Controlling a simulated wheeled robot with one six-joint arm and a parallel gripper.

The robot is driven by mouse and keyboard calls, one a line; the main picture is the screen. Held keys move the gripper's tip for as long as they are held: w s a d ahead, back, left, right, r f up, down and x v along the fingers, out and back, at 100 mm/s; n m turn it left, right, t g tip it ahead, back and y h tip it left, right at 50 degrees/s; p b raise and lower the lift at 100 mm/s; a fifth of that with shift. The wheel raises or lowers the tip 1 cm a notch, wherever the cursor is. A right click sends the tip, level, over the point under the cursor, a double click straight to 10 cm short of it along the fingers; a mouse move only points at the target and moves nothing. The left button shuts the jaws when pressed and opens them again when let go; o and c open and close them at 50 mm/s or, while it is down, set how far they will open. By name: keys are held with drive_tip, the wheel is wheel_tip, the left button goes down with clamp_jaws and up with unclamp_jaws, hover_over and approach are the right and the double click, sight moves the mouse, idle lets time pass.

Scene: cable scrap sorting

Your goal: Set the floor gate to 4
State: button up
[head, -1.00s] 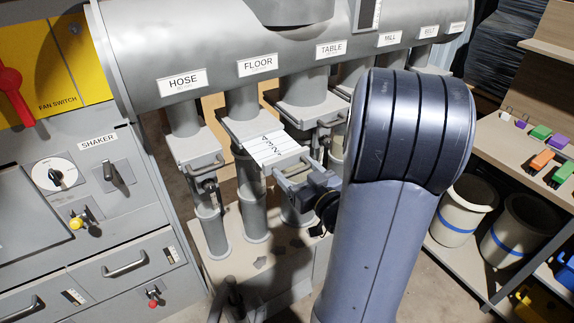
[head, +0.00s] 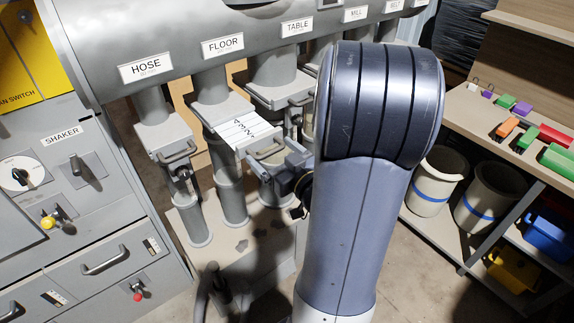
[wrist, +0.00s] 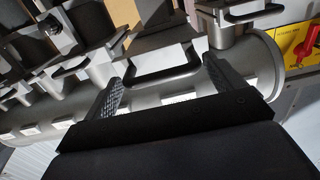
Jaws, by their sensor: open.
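The floor gate (head: 238,128) is a pale sliding plate with printed numbers under the FLOOR label (head: 222,46). It is pulled well out of its housing, with several numbers showing, 4 among them. My gripper (head: 285,167) is at this handle, partly hidden by my arm. In the wrist view my gripper (wrist: 161,72) is open, its two fingers apart with a dark U-shaped handle (wrist: 150,78) between and just beyond them. I cannot tell whether they touch it.
The hose gate (head: 176,152) stands close on the left and the table gate (head: 282,93) close on the right. The shaker panel (head: 70,165) is at the left. A shelf with bins (head: 435,180) is at the right.

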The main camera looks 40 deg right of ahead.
drive_tip(key=s, duration=1)
drive_tip(key=shift+d+b, duration=0.15)
drive_tip(key=shift+b, duration=0.25)
drive_tip(key=shift+s, duration=0.1)
drive_tip(key=shift+w+a+p, duration=0.2)
drive_tip(key=shift+w+p, duration=0.3)
drive_tip(key=shift+w, duration=4.95)
